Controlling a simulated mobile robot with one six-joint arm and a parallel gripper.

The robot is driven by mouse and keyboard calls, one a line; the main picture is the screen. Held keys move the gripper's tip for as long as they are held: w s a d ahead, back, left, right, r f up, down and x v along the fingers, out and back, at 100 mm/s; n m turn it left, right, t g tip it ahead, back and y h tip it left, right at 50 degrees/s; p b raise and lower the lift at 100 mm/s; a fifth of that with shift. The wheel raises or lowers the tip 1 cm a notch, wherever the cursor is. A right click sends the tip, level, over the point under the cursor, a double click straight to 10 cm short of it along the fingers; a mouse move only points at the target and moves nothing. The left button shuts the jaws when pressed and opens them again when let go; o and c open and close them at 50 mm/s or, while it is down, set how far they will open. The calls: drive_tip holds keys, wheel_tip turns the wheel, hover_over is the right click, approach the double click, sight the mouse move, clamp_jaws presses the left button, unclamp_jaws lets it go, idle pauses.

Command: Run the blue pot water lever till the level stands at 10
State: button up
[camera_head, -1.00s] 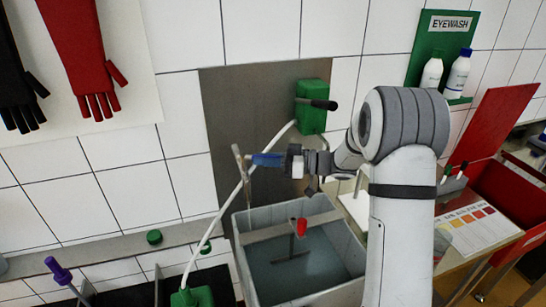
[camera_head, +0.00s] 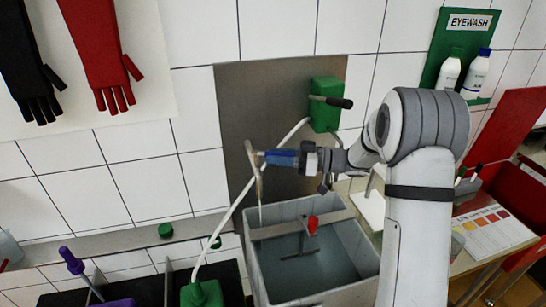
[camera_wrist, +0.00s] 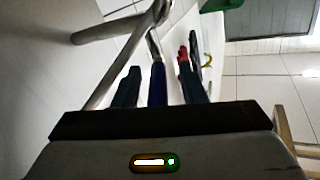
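The blue lever (camera_head: 282,158) sticks out sideways from a thin metal tap pipe (camera_head: 251,160) above a grey tank. My gripper (camera_head: 300,159) is at the lever's right end. In the wrist view the lever (camera_wrist: 157,85) lies between the two dark fingers of my gripper (camera_wrist: 158,82), with a visible gap on each side. A thin pale line drops below the pipe towards the tank; I cannot tell surely whether it is water. The grey tank (camera_head: 262,282) holds blue-grey water (camera_head: 325,262). A red float-like marker (camera_head: 312,224) stands at its crossbar. No readable level number shows.
A green box (camera_head: 325,104) with a black handle is on the wall plate above. A white hose (camera_head: 236,202) runs down to a green fitting (camera_head: 203,293). An eyewash board (camera_head: 460,55) and red bin are at right. A purple-knobbed lever (camera_head: 72,260) stands at lower left.

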sight(278, 153)
drive_tip(key=shift+r, duration=0.1)
wheel_tip(278, 153, up, 10)
drive_tip(key=shift+f+b, duration=0.1)
drive_tip(key=shift+b, duration=0.6)
drive_tip(key=shift+c, duration=0.4)
